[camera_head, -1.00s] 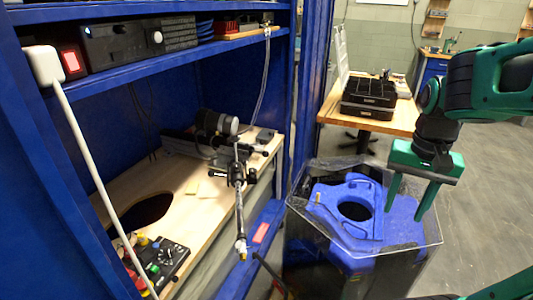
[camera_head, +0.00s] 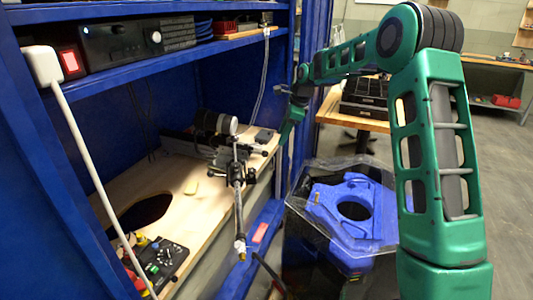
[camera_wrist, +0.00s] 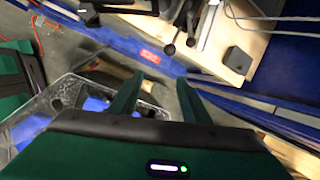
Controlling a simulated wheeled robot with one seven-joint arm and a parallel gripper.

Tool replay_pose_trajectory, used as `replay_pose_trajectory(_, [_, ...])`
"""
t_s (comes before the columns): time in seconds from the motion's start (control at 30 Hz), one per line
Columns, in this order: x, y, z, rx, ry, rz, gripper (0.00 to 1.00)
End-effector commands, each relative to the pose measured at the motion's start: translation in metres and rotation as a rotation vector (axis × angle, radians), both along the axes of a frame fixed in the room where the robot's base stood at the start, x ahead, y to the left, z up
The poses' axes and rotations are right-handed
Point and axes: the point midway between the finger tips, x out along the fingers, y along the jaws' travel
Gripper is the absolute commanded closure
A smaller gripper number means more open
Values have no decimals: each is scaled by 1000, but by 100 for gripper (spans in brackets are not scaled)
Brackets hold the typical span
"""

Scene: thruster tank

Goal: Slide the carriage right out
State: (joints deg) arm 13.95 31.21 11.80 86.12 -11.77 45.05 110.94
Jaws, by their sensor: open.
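A black carriage-like assembly (camera_head: 228,150) with rods, knobs and a silver-ended cylinder sits on the wooden board inside the blue cabinet in the head view. A thin arm hangs from it over the board's front edge. In the wrist view, its dark rods and knobs (camera_wrist: 180,38) show at the top, beyond my fingertips. My gripper (camera_wrist: 160,84) is open and empty, with its two green fingers apart. In the head view, my gripper (camera_head: 290,124) is just right of the assembly, near the cabinet's right post. I see no contact; how the assembly is guided is unclear.
A clear tank with a blue ring insert (camera_head: 345,215) stands right of the cabinet, below my arm. A blue cabinet beam with a red label (camera_wrist: 150,57) crosses below the board. A small black box (camera_wrist: 238,60) sits near the board's edge. A control box (camera_head: 160,262) lies front left.

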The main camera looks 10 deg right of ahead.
Motion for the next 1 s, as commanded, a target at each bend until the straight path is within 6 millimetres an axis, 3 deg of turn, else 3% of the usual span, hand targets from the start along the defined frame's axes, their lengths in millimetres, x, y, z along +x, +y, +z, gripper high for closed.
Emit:
replay_pose_trajectory(0.1, [21,12,-9,57,3,-62,57])
replay_pose_trajectory(0.2, [29,17,-13,82,5,-90,57])
replay_pose_trajectory(0.37, [35,22,-24,91,7,-99,57])
replay_pose_trajectory(0.8, [57,42,-90,88,8,-97,57])
replay_pose_trajectory(1.0, [64,47,-106,88,6,-96,57])
